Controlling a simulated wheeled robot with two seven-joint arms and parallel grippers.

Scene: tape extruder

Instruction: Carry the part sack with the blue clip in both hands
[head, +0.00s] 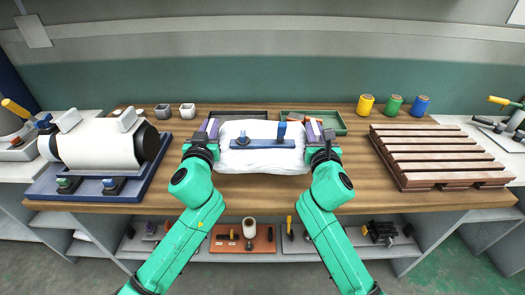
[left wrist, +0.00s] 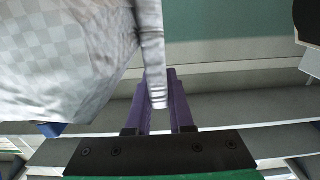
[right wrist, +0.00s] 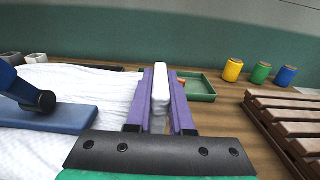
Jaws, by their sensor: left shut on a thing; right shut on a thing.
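The white part sack (head: 262,158) with its blue clip (head: 262,143) is between my two grippers, over the middle of the wooden workbench. My left gripper (head: 211,128) has purple fingers shut on the sack's left edge. In the left wrist view a strip of the sack (left wrist: 152,60) runs down between the fingers (left wrist: 158,95). My right gripper (head: 314,130) is shut on the sack's right edge. In the right wrist view a white tab of the sack (right wrist: 161,88) sits between the purple fingers (right wrist: 158,95), and the blue clip (right wrist: 50,115) lies across the sack to the left.
A white cylindrical machine (head: 98,145) stands on a blue base at left. A slatted brown pallet (head: 440,155) lies at right. Yellow, green and blue pots (head: 393,106) stand at the back. A green tray (head: 338,120) and a dark tray (head: 238,114) lie behind the sack.

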